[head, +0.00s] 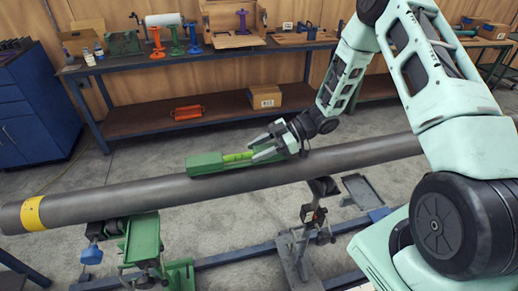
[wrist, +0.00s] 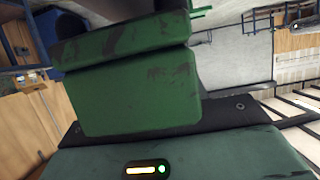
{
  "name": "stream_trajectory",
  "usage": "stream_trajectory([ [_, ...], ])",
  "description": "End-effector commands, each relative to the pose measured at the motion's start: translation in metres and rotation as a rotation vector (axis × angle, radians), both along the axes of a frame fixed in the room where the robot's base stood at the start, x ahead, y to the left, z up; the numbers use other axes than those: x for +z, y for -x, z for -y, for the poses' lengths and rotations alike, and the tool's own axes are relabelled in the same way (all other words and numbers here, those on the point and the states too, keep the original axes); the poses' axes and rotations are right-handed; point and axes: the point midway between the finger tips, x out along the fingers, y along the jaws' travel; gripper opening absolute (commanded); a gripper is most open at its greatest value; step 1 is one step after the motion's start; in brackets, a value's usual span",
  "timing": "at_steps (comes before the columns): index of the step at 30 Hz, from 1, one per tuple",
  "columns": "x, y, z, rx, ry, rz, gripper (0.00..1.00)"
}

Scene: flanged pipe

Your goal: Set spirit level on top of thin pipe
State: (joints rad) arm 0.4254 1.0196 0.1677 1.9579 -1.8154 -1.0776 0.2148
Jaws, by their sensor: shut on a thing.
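The spirit level appears to be the green block with a lime strip (head: 205,163) in the head view. It lies lengthwise along the pipe, at its upper edge. Whether it touches the pipe cannot be told. My gripper (head: 264,149) is shut on its right part. In the wrist view the worn green body (wrist: 140,95) with a ledge fills the middle, and its far end is hidden. The long grey pipe (head: 110,204) runs across the head view, with a yellow band near its left end. I see no other, thinner pipe.
A green pipe stand (head: 143,238) and a grey stand (head: 296,254) are below the pipe. A workbench (head: 130,69) with tools and boxes stands behind, with an orange item (head: 187,113) on its lower shelf. A blue cabinet (head: 38,120) is at left.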

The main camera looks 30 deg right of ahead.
Motion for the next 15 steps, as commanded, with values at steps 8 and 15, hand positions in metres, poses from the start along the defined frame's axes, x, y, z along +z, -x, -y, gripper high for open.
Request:
stream_trajectory([
  [8,-0.0015,-0.0002,-0.0003,0.0,-0.002,0.0,0.06],
  [15,-0.005,-0.0002,-0.0003,0.0,-0.002,0.0,0.06],
])
